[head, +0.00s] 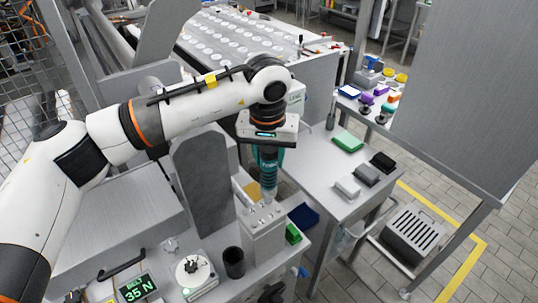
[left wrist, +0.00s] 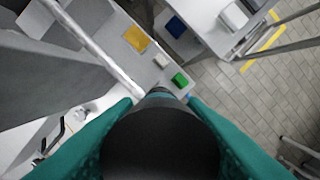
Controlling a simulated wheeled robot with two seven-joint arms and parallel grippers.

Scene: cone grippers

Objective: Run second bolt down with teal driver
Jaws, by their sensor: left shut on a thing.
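The teal driver (head: 267,172) hangs upright under my left gripper (head: 266,146), which is shut on it. Its tip points down at the top of a grey metal block (head: 263,238). I cannot tell whether the tip touches a bolt. Small bolt heads (head: 254,210) show on the block's top face, too small to tell how far in each sits. In the left wrist view the driver's dark round body (left wrist: 160,140) with teal sides fills the lower middle and hides the block and bolts. My right gripper is not seen.
A black cup (head: 234,262), a round white dial device (head: 193,272) and a display reading 35 N (head: 137,288) stand left of the block. A green block (head: 293,234) and a dark blue bin (head: 303,216) are at its right. A grey upright panel (head: 202,180) stands behind.

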